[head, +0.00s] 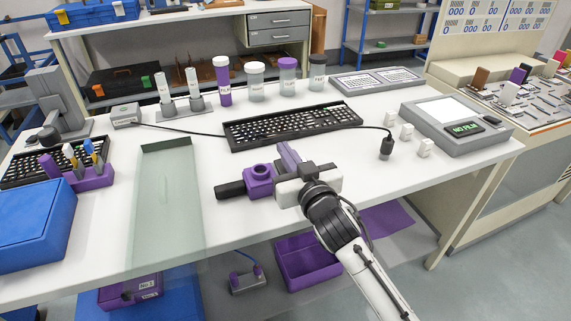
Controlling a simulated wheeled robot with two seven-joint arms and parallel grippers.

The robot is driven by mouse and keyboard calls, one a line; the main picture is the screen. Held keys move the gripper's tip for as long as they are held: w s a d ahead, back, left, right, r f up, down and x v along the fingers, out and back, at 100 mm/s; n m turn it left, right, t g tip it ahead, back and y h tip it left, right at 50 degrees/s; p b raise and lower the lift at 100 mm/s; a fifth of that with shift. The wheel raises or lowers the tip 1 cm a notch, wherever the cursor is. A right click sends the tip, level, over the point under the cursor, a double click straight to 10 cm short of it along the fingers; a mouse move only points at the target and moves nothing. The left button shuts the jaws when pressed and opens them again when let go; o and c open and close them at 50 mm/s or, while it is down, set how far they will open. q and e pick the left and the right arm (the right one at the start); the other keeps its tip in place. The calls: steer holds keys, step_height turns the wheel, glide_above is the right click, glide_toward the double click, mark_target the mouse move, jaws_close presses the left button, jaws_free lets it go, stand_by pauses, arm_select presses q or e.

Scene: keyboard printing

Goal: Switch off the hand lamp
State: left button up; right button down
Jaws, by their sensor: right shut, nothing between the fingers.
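A purple block with a round opening on top and a black cylindrical grip, which looks like the hand lamp (258,181), lies on the white table near its front edge. Whether it is lit cannot be told. My right gripper (289,156) is just right of it, with its fingers shut, empty and pointing away over the table. The gripper's white body is close beside the purple block; whether they touch cannot be told. My left gripper is not in view.
A black keyboard (290,126) lies behind the gripper. A cable runs to a small black device (386,149) on the right, near white keycaps (407,131). A translucent panel (165,205) is at left. Jars (257,82) stand at the back. The front right tabletop is clear.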

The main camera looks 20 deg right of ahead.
mark_target(282, 167)
step_height(282, 167, down, 4)
steer(key=shift+w+r, duration=0.15)
stand_by(0.3)
